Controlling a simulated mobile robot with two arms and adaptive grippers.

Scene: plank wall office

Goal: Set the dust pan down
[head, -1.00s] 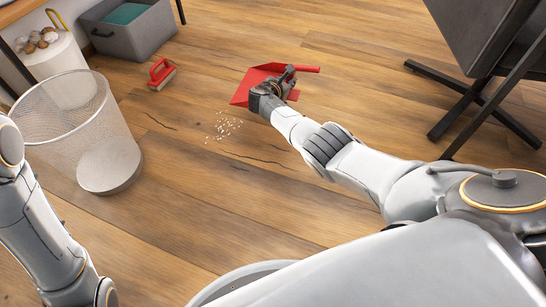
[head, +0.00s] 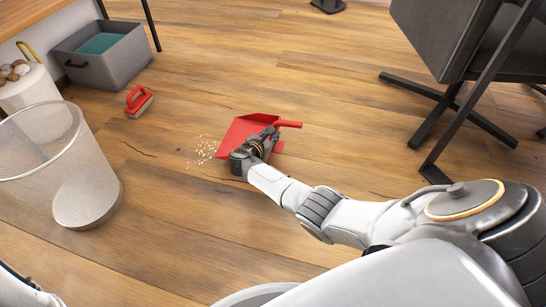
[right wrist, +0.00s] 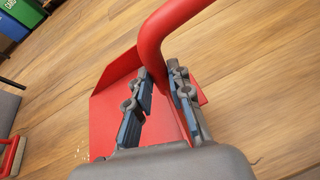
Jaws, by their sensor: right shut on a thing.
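The red dust pan (head: 246,131) is low over or on the wooden floor, just right of a patch of white crumbs (head: 203,150). I cannot tell whether it touches the floor. My right gripper (head: 262,145) is shut on its handle (head: 288,124). In the right wrist view the gripper (right wrist: 160,105) has the red handle (right wrist: 152,45) between its fingers, with the pan (right wrist: 112,100) beyond. My left gripper is not in view; only a bit of my left arm shows at the bottom left.
A red brush (head: 139,101) lies on the floor behind the crumbs. A mesh bin (head: 38,140) stands at the left, with a grey box (head: 75,65) behind it. A chair base (head: 465,105) is at the right. Floor in front of the crumbs is clear.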

